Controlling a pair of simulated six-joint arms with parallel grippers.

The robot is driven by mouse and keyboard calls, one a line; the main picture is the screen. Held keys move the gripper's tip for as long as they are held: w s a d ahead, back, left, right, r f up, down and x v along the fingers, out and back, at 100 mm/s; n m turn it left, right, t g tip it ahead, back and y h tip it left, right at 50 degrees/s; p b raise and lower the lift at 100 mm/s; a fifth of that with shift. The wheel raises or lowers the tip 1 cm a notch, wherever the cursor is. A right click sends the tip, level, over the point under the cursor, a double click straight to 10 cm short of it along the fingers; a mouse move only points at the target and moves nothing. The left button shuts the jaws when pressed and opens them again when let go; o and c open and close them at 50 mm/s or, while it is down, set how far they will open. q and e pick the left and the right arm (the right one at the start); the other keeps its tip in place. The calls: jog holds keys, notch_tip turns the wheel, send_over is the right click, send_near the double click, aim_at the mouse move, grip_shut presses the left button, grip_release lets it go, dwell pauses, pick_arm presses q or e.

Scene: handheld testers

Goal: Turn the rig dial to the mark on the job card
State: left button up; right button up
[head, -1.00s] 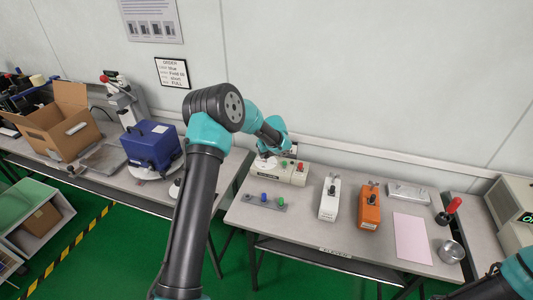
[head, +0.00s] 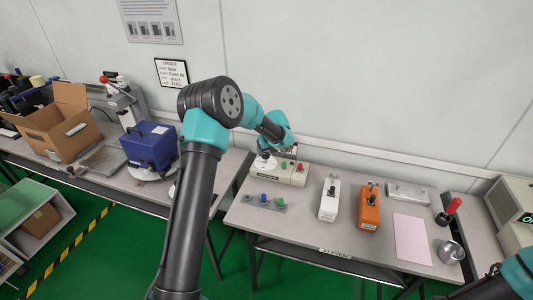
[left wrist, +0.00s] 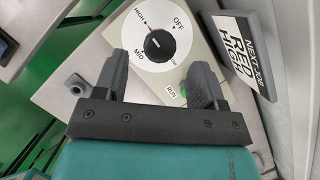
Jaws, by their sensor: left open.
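The rig (head: 293,173) is a pale box at the back left of the right-hand table. In the left wrist view its black dial knob (left wrist: 158,44) sits on a white disc (left wrist: 181,40) marked OFF, HIGH, MID and LOW. A red line shows beside the knob, towards HIGH. The dark-framed job card (left wrist: 243,52) reads "NEXT JOB RED HIGH". My left gripper (left wrist: 160,72) is open, its fingers apart on either side of the disc's lower part; the knob is not gripped. In the head view my left wrist partly hides the rig. My right gripper is out of view.
A green RUN button (left wrist: 183,90) lies close to one finger. On the table stand a button strip (head: 262,202), a white tester (head: 329,201), an orange tester (head: 369,208), a pink sheet (head: 412,238) and a metal cup (head: 451,252). A blue case (head: 150,145) stands on the left table.

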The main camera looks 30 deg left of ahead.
pick_arm(q)
jog(key=v, duration=1.4)
jog(key=shift+w, duration=0.1)
